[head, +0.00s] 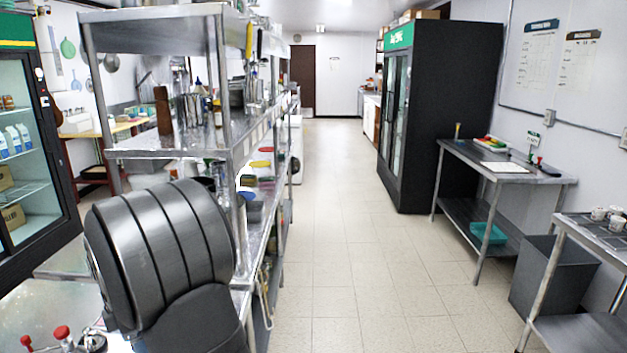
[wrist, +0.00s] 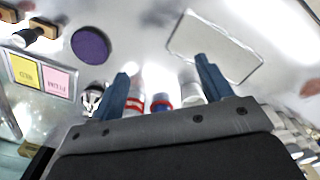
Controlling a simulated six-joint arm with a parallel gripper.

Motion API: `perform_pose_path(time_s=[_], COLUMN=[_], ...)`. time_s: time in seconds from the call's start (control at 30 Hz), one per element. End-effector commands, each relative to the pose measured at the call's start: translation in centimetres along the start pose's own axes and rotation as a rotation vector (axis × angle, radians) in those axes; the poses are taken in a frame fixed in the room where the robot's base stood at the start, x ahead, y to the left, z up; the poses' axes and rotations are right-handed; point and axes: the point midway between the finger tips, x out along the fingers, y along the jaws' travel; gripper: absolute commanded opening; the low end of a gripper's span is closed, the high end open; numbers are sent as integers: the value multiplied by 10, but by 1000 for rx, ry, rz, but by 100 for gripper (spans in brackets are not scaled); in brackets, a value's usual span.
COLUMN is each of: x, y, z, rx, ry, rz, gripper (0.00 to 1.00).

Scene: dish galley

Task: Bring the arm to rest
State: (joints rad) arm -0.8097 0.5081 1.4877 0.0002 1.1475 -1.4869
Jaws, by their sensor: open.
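In the wrist view my gripper (wrist: 162,68) shows its two blue fingers spread well apart, with nothing held between them. Beyond the fingers are a white item with red bands (wrist: 134,102), a blue-and-red one (wrist: 161,103) and a white one (wrist: 191,93); they look apart from the fingers, but the distance is hard to judge. In the head view my arm's large dark grey ribbed part fills the lower left, and the gripper itself cannot be seen there.
The wrist view has a purple disc (wrist: 90,45), a pale rectangular plate (wrist: 216,45), and yellow (wrist: 24,71) and pink (wrist: 59,79) notes. In the head view a steel shelf rack (head: 185,143) stands close behind my arm. The aisle floor (head: 350,255) is clear; a steel table (head: 500,165) stands right.

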Motion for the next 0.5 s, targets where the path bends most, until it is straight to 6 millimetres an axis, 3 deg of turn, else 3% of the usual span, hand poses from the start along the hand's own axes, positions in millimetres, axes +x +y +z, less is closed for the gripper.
perform_pose_path(time_s=[0.3, 0.5], x=[32, 45], y=[19, 27], z=[-52, -72], rx=[-2, 0], ry=[0, 0], rz=[0, 1], gripper=[72, 72])
